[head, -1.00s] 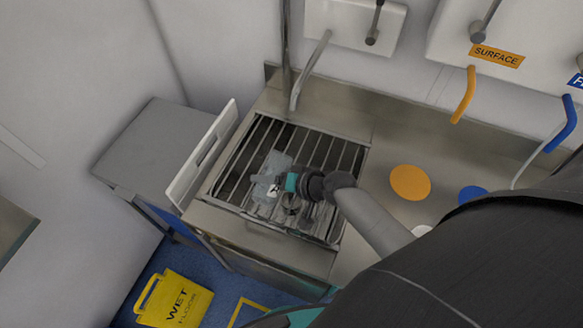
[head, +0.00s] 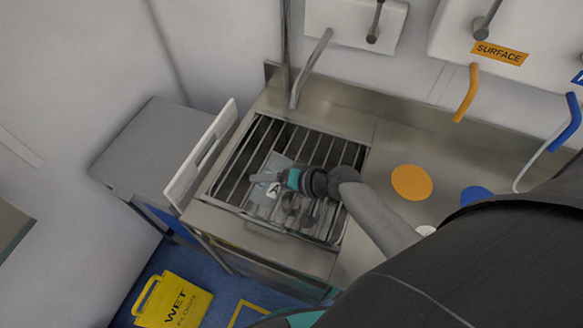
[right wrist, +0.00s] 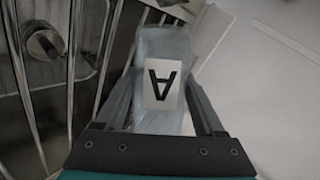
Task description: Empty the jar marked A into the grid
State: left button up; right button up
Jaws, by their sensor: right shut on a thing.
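The jar marked A (head: 277,163) is clear and tilted, held over the sink grid (head: 325,150) in the head view. In the right wrist view the jar (right wrist: 163,50) sits between the two fingers, and its white A label faces the camera upside down. My right gripper (head: 273,183) is shut on the jar; its fingers show in the right wrist view (right wrist: 162,100). Whether anything is in the jar cannot be told. The clear shapes on the near part of the grid are too blurred to name. My left gripper is not in view.
A tap (head: 311,68) rises behind the grid. A raised white panel (head: 202,155) stands along its left side. Orange (head: 411,182) and blue (head: 473,195) discs lie on the counter at right. A yellow wet-floor sign (head: 174,302) is on the floor.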

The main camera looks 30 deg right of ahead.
jog(key=shift+f+m+g+y+b, duration=0.2)
jog(key=shift+m+g+y+b, duration=0.1)
jog(key=shift+m+y+b, duration=0.45)
dwell(1.3)
jog(key=shift+w+d+r+m+g+y+b, duration=0.3)
jog(key=shift+d+r+y, duration=0.15)
jog(key=shift+d+r, duration=0.15)
dwell(1.6)
jog(key=shift+w+d+f+m+y+b, duration=0.15)
jog(key=shift+m+y+b, duration=0.25)
jog(key=shift+b, duration=0.25)
jog(key=shift+d+f+m+y+b, duration=0.15)
jog(key=shift+m+y+b, duration=0.1)
jog(key=shift+y+b, duration=0.25)
dwell(1.7)
